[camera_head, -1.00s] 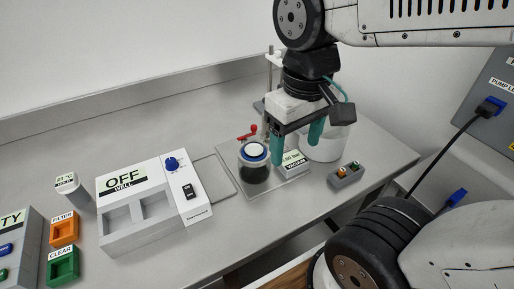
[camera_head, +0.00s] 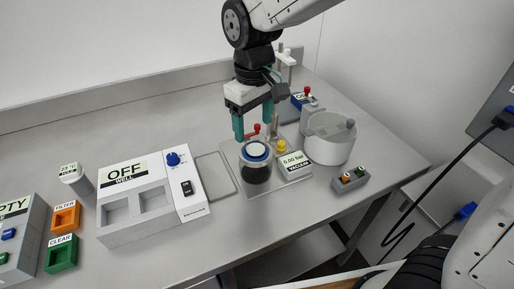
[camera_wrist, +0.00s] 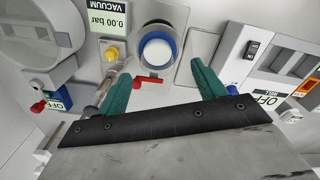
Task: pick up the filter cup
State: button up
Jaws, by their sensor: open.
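What looks like the filter cup (camera_head: 256,151), a round white top with a blue rim, sits on a clear vessel with dark contents (camera_head: 257,174). It stands upright on a square metal plate. In the wrist view the cup (camera_wrist: 157,48) appears at top centre, beyond and roughly between the fingertips. My gripper (camera_head: 253,130) has two teal fingers, spread open and empty. It is above and slightly behind the cup, apart from it. In the wrist view the gripper (camera_wrist: 161,72) shows both fingers with a clear gap.
A red-handled valve (camera_head: 254,129) is close behind the cup, near the fingers. The vacuum display (camera_head: 294,164) and a yellow knob (camera_head: 281,146) are right of it. A white round pot (camera_head: 331,137) stands further right. The well heater (camera_head: 135,194) is left; bench behind it is clear.

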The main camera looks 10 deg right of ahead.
aim_at(254, 140)
notch_tip(254, 140, down, 6)
jog(key=shift+w+r, duration=0.1)
jog(key=shift+r, duration=0.1)
jog(key=c, duration=1.1)
